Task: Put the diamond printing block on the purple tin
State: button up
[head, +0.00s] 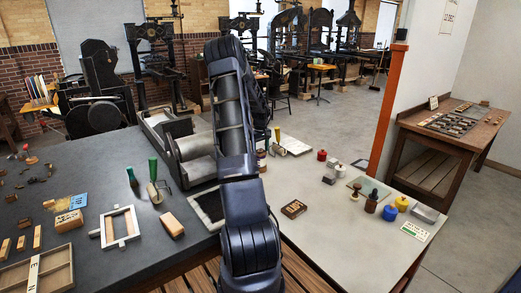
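I cannot pick out a diamond pattern on any block. A small brown block with a dark patterned top (294,208) lies on the pale table right of my arm. No tin shows clearly as purple. A small dark-banded jar or tin (261,160) stands just right of my arm, partly hidden, its colour unclear. My arm rises through the middle and folds down behind itself. My gripper is hidden, so its state does not show.
The pale table's front right (345,245) is clear.

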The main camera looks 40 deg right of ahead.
aim_at(260, 151)
notch_tip(260, 151, up, 12)
jog(key=s+a+r+t, duration=0.1)
jog(key=s+a+r, duration=0.1)
jog(key=a+r, duration=0.4)
jog(key=s+a+r, duration=0.1)
jog(key=a+r, duration=0.4)
jog(key=a, duration=0.4)
jog(key=s+a+r+t, duration=0.1)
jog(key=s+a+r, duration=0.3)
jog(key=s+a, duration=0.6)
jog(key=s+a+r+t, duration=0.1)
jog(key=s+a+r, duration=0.45)
jog(key=a, duration=0.75)
jog(key=s+a+f, duration=0.2)
jog(key=s+a, duration=0.2)
jog(key=s, duration=0.3)
jog(key=s+a+f+t, duration=0.1)
jog(key=s+a+f, duration=0.1)
jog(key=s, duration=0.5)
jog(key=shift+s+a+t, duration=0.3)
jog(key=shift+a, duration=0.55)
